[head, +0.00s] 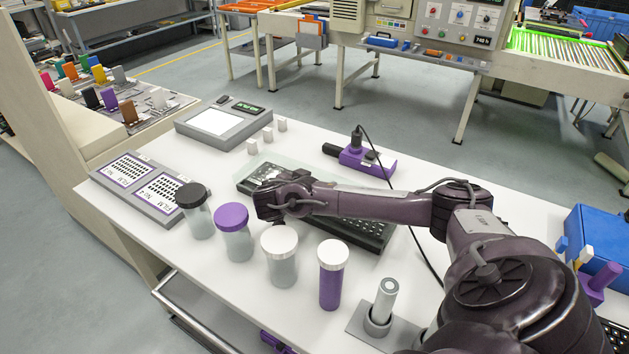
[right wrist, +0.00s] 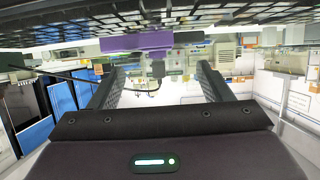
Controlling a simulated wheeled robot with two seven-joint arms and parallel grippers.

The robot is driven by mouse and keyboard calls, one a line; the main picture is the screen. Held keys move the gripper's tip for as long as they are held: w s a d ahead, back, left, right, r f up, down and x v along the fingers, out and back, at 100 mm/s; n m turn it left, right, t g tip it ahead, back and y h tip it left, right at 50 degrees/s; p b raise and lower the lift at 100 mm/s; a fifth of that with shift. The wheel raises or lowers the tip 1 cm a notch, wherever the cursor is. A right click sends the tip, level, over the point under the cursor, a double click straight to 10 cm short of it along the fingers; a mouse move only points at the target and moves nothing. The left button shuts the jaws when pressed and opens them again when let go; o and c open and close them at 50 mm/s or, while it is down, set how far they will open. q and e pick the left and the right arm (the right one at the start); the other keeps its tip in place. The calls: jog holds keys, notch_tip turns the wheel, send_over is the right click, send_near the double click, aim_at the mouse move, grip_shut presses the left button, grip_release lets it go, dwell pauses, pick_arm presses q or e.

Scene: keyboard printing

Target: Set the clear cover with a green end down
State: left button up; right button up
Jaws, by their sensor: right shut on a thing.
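The clear cover (head: 291,167) shows in the head view as a thin, pale, see-through sheet over the far left part of the black keyboard (head: 367,234). I cannot make out its green end clearly. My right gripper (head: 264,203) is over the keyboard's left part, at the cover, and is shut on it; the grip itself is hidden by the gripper. In the right wrist view its two fingers (right wrist: 156,88) stand apart, with the see-through cover hard to tell from the background. I cannot tell whether the cover touches the keyboard. My left gripper is not in view.
Several lidded jars, including a purple-lidded one (head: 233,232), stand along the table's front. A film board (head: 172,210) lies left, a grey screen device (head: 226,131) behind it. A purple device (head: 366,163) with a cable stands behind the keyboard. Small white cubes (head: 267,134) sit nearby.

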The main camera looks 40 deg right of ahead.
jog(key=o, duration=0.7)
jog(key=shift+f, duration=0.15)
jog(key=o, duration=0.5)
jog(key=shift+r, duration=0.25)
jog(key=shift+a+r, duration=0.1)
jog(key=shift+a, duration=0.2)
jog(key=p+v, duration=0.2)
jog(key=v, duration=0.9)
jog(key=shift+s+a, duration=0.15)
